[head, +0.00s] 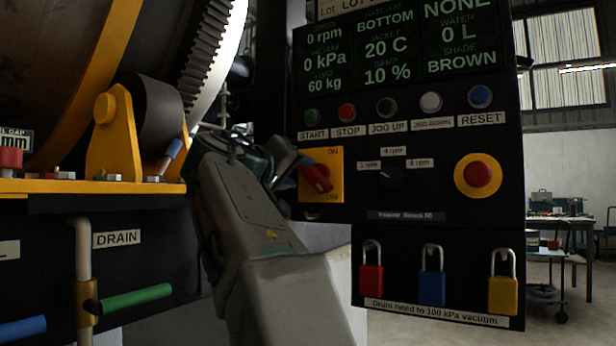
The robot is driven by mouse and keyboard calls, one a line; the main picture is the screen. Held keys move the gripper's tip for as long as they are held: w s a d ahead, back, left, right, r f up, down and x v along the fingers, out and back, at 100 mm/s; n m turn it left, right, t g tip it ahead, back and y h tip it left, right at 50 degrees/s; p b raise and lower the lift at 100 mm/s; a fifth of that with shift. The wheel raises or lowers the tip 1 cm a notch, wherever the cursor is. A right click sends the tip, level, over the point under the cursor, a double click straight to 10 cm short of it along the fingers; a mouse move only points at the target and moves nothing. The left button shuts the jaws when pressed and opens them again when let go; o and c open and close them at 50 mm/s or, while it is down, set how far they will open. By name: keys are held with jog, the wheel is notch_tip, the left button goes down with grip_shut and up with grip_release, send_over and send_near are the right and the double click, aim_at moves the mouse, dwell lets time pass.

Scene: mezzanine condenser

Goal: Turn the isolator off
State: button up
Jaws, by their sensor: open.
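The isolator is a red rotary handle (317,179) on a yellow plate (338,160) at the left of the black control panel. The plate reads ON at the top and OFF at the bottom. The handle is tilted, running from upper left to lower right. My gripper (296,168) is open at the left edge of the plate, with a fingertip close to the handle. I cannot tell whether it touches. My arm covers the area left of and below the plate, and part of the gripper is hidden behind the wrist.
The panel has a row of push buttons (388,106), a speed selector (391,175) and a red emergency stop (477,174). Red, blue and yellow padlocks (432,286) hang below. A large geared drum (60,70), a drain pipe and a green lever (135,298) stand left.

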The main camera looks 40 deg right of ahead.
jog(key=v, duration=0.7)
jog(key=shift+a, duration=0.25)
jog(key=shift+p, duration=0.3)
